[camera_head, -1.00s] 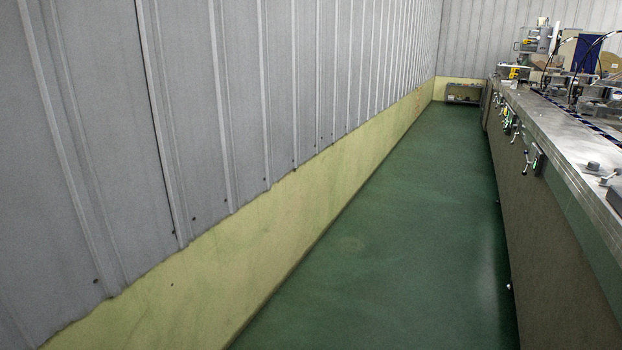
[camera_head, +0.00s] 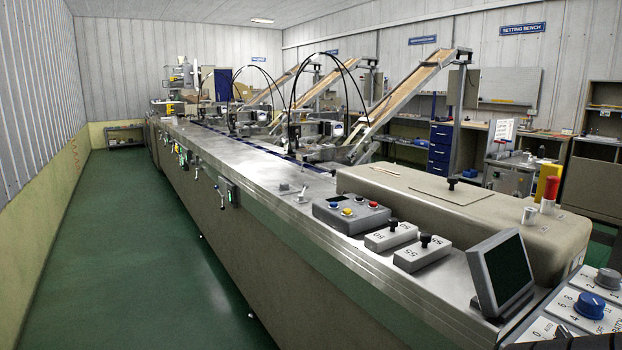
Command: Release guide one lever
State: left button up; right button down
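The long wrapper machine (camera_head: 300,240) runs from the near right to the far left. A small metal lever (camera_head: 302,194) stands upright on its top deck, left of the button box. A handle with a green-lit part (camera_head: 229,194) is on its front face, and several more handles (camera_head: 183,156) show farther along. I cannot tell which of these is the guide one lever. Neither of my grippers is in view.
A button box (camera_head: 352,214), dial boxes marked 80 (camera_head: 391,236) and 55 (camera_head: 421,254), and a screen (camera_head: 504,274) sit at the near end. Inclined conveyors (camera_head: 412,88) rise behind the machine. The green floor (camera_head: 140,240) at left is clear.

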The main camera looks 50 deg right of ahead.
aim_at(306, 185)
jog(key=i+z, duration=0.3)
jog(key=i, duration=0.2)
jog(key=i+j+z, duration=0.1)
jog(key=i+z, duration=0.2)
jog(key=i, duration=0.15)
jog(key=i+j+z, duration=0.25)
jog(key=i, duration=0.2)
jog(key=i+j+z, duration=0.3)
jog(key=i, duration=0.15)
